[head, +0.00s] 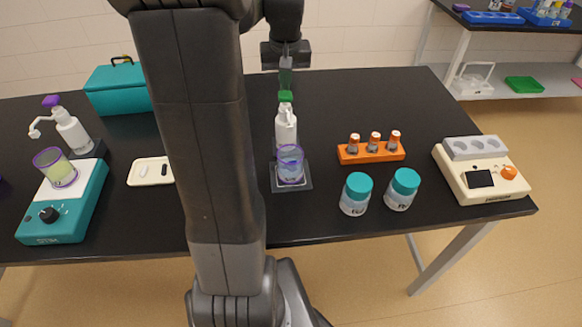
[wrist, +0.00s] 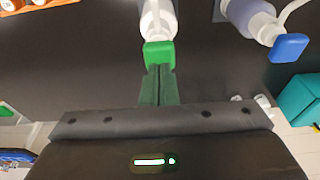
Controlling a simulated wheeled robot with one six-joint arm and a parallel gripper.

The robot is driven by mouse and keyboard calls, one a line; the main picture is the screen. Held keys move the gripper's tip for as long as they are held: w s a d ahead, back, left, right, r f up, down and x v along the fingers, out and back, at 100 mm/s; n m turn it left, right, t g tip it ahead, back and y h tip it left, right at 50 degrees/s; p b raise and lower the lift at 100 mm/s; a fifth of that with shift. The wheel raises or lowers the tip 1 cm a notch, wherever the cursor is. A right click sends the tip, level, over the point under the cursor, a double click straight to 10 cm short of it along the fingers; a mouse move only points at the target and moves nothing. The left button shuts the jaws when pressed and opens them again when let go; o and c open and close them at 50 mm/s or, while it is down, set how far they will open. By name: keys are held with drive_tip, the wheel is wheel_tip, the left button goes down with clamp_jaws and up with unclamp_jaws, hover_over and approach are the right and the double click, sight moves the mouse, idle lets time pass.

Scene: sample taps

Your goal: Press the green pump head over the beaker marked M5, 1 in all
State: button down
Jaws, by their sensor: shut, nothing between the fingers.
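The green pump head (head: 285,96) tops a white bottle (head: 286,130) behind a clear, purple-rimmed beaker (head: 290,164). The beaker stands on a dark square pad and holds pale liquid; I cannot read its mark. My gripper (head: 286,66) points down just above the green head, with its fingers shut and empty. In the wrist view the fingertips (wrist: 158,68) meet the edge of the green head (wrist: 158,54). I cannot tell whether they touch it or hover over it.
A second white bottle with a purple pump head (head: 50,101) stands at the left beside a teal stirrer (head: 65,205) bearing another beaker. An orange vial rack (head: 371,153), two teal-lidded jars (head: 356,194) and a cream device (head: 484,170) are at right. A teal box (head: 118,88) is behind.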

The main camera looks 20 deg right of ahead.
drive_tip(key=shift+f+b, duration=0.6)
drive_tip(key=shift+f, duration=0.6)
drive_tip(key=shift+r, duration=0.2)
drive_tip(key=shift+r+p, duration=1.15)
drive_tip(key=shift+r, duration=0.1)
wheel_tip(320, 180, up, 6)
drive_tip(key=p, duration=0.5)
drive_tip(key=shift+f, duration=0.1)
wheel_tip(320, 180, down, 7)
drive_tip(key=b, duration=0.6)
